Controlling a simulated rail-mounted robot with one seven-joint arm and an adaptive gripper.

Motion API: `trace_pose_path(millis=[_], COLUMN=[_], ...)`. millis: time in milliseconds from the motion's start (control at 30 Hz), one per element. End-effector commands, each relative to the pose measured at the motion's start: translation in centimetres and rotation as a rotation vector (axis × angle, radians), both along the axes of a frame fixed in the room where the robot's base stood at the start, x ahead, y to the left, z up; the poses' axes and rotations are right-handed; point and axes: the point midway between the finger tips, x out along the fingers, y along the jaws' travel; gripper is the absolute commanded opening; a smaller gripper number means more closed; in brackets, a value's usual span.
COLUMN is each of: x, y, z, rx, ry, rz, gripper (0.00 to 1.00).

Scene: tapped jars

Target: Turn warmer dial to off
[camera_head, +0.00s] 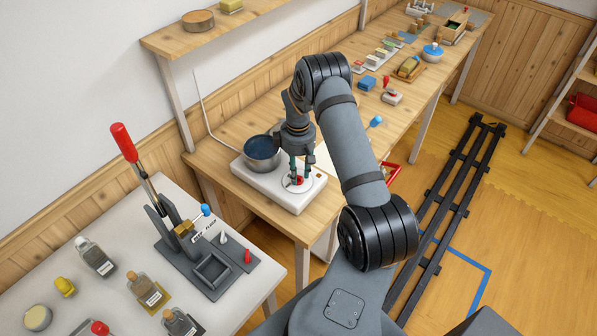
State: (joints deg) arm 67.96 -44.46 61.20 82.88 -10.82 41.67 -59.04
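The warmer (253,178) is a white, rounded slab on the wooden bench, with a steel pot (262,153) of dark blue contents on its left end. Its dial (299,181) is a red knob on a round white plate at the right end. My gripper (301,176) points down over this dial, its fingers apart with the red knob showing between their tips. I cannot tell whether the fingertips touch the knob. The fingers partly hide the dial, so its setting cannot be read.
A pale table (65,230) at lower left holds a lever press (185,245) and several small bottles. Blocks and small tools lie farther along the bench. A wooden shelf (225,27) hangs on the left wall. Black rails (435,220) run along the floor at right.

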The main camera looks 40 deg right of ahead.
Motion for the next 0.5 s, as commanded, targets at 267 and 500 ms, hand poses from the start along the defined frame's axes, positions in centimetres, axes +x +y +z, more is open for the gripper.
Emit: trace_pose_path(millis=[267, 500], x=[0.00, 0.00], y=[0.01, 0.00], z=[0.02, 0.03], rx=[0.000, 0.000], ry=[0.000, 0.000], rz=[0.000, 0.000], gripper=[0.11, 0.00])
